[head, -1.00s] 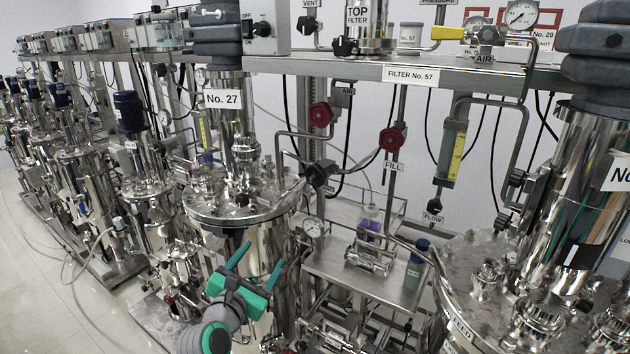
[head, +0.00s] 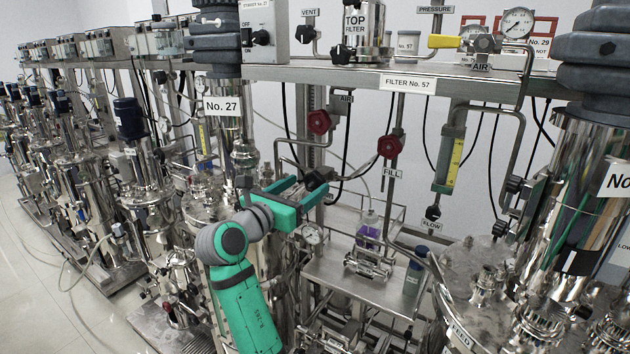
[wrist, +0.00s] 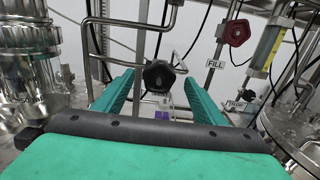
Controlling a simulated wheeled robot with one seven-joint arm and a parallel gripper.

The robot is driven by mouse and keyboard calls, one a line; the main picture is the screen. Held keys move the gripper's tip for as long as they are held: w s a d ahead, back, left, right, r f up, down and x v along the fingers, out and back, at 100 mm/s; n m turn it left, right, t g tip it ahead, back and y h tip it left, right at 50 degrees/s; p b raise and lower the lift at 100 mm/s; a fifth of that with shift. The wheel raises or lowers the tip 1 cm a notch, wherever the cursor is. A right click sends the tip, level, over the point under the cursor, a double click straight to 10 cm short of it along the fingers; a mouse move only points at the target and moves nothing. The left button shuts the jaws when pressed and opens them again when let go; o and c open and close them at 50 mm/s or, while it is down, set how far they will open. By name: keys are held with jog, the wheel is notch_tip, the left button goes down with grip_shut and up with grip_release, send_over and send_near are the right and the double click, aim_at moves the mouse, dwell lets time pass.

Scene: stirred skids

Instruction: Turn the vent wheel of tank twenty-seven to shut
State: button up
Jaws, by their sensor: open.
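Tank twenty-seven (head: 222,107), a steel vessel with a "No. 27" label, stands left of centre in the head view. A black hand wheel (head: 315,179) is on the pipework at its right; no label on this wheel is readable. In the wrist view the black wheel (wrist: 158,75) appears between my fingertips, at or just beyond them. My green gripper (head: 303,187) is open and empty, with its fingers pointing towards that wheel. I cannot tell whether a finger touches it. My arm and gripper hide part of the tank.
Red wheels for AIR (head: 318,121) and FILL (head: 389,146) are above and right. A black knob (head: 308,34) beside a VENT label is on the upper shelf (head: 330,73). A steel bench (head: 335,272) is below right. Pipes and hoses crowd the area.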

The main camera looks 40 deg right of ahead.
aim_at(312, 181)
jog(key=shift+x, duration=2.55)
jog(key=shift+w, duration=0.1)
jog(key=shift+a, duration=0.1)
jog(key=c, duration=1)
